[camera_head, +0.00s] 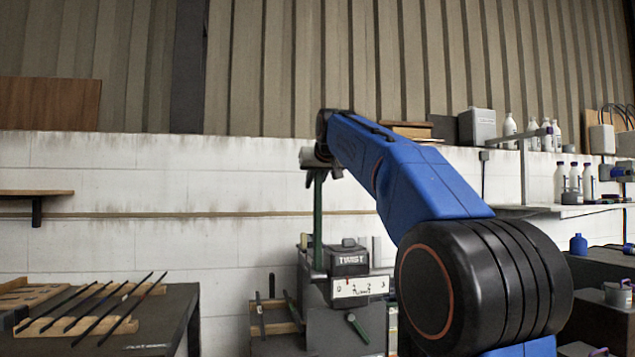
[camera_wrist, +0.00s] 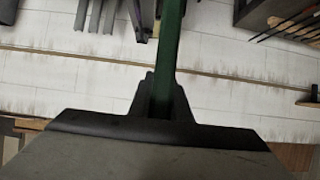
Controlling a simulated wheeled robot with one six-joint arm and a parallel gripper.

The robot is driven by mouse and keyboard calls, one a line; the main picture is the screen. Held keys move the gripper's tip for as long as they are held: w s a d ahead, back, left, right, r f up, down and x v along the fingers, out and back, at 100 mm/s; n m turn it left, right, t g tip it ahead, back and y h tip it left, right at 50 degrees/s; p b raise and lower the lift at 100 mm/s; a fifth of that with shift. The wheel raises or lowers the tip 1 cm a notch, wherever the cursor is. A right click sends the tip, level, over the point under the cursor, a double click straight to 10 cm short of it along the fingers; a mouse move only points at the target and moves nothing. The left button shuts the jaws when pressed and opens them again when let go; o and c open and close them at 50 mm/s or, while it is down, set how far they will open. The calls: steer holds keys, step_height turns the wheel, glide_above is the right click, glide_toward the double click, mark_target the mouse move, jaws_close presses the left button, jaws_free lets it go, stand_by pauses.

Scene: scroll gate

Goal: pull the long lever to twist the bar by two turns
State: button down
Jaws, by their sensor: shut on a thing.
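The twisting machine, with a box marked TWIST (camera_head: 349,263), stands low in the middle of the head view. A long green lever (camera_head: 318,225) rises about upright from its left side. My gripper (camera_head: 321,172) is at the lever's top end. In the wrist view my gripper (camera_wrist: 162,92) is shut on the green lever (camera_wrist: 171,40), which runs between its dark fingers. A pale scale plate (camera_head: 358,288) with marks sits below the TWIST box. A short green handle (camera_head: 357,327) slants on the machine's front. I cannot make out a bar in the machine.
A dark table (camera_head: 180,313) at the left holds several dark rods (camera_head: 88,312) on wooden racks. A wooden shelf (camera_head: 36,193) is on the white wall. Bottles (camera_head: 573,178) and boxes stand on shelves at the right. The space between the left table and the machine holds a small rack.

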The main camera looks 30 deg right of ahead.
steer(key=w+d+f+g+y, duration=0.1)
steer(key=w+d+f+g, duration=0.1)
steer(key=w, duration=0.5)
steer(key=shift+g, duration=0.6)
steer(key=shift+w+f, duration=0.1)
steer(key=shift+w, duration=0.05)
steer(key=c, duration=1.6)
jaws_free()
steer(key=shift+w+d+f, duration=0.1)
steer(key=shift+c, duration=0.2)
